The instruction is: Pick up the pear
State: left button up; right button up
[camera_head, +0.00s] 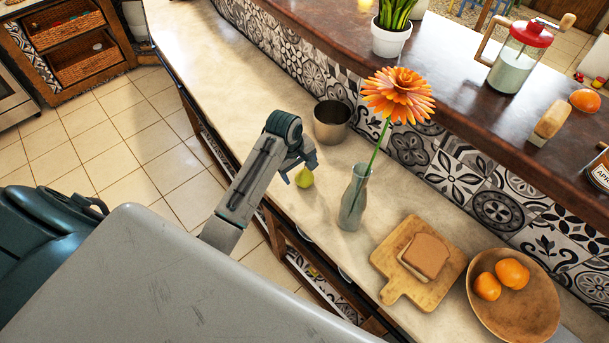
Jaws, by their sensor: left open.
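The green pear (304,178) stands on the pale counter in the head view, left of the glass vase. My left gripper (300,170) is at the pear, its fingers open and close above and beside it. Part of the pear's top is hidden by the gripper. I cannot tell whether the fingers touch it. My right gripper is not in view.
A metal cup (332,122) stands behind the pear. A glass vase (354,198) with an orange flower (398,96) stands close on the right. Further right are a cutting board (396,289) with bread and a wooden bowl (528,318) with oranges. The counter (232,75) is clear at the far left.

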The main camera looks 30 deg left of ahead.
aim_at(303, 171)
pick_arm(q)
jog(key=f, duration=0.1)
jog(key=f+p, duration=0.1)
jog(key=d+f, duration=0.1)
jog(key=shift+w+d, duration=0.1)
jog(key=shift+w, duration=0.25)
jog(key=shift+f, duration=0.45)
jog(key=c, duration=1.1)
jog(key=shift+w+r, duration=0.1)
